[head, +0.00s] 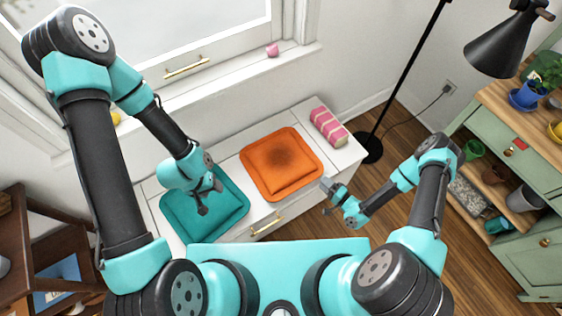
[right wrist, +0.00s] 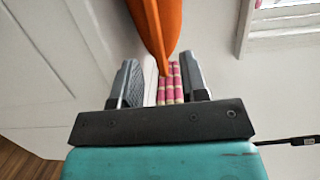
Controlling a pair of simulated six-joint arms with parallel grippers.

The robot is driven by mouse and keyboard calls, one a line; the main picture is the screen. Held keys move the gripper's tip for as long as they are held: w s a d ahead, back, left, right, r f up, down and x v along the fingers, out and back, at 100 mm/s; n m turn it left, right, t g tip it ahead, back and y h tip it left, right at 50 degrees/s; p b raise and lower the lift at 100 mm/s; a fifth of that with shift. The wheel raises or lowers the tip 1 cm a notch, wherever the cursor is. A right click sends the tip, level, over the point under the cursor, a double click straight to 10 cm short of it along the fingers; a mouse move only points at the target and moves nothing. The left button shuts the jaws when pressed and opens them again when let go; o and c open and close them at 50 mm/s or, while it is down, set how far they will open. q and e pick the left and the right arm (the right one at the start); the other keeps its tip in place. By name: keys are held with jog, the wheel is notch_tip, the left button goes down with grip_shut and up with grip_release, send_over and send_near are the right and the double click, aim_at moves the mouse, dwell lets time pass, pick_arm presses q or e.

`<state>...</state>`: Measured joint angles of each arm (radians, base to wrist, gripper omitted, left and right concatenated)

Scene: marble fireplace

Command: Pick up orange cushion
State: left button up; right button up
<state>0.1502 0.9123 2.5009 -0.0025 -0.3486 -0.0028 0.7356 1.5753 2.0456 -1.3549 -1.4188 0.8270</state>
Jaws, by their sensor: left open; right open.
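The orange cushion (head: 281,163) lies flat on the white bench, with a darker patch in its middle. My right gripper (head: 326,196) is open beside the cushion's right front corner. In the right wrist view the cushion (right wrist: 157,25) shows edge-on, its edge reaching down toward the space between the open fingers of my right gripper (right wrist: 160,85). I cannot tell whether the fingers touch it. My left gripper (head: 207,200) is open above the teal cushion (head: 228,222), to the left of the orange one.
A black floor lamp (head: 396,85) stands behind the bench's right end. A green cabinet (head: 532,180) with pots is far right. A window sill (head: 240,68) runs behind.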

aim_at(316, 176)
jog(key=shift+x, duration=2.6)
jog(key=shift+f, duration=0.1)
jog(key=shift+c, duration=0.2)
grip_shut()
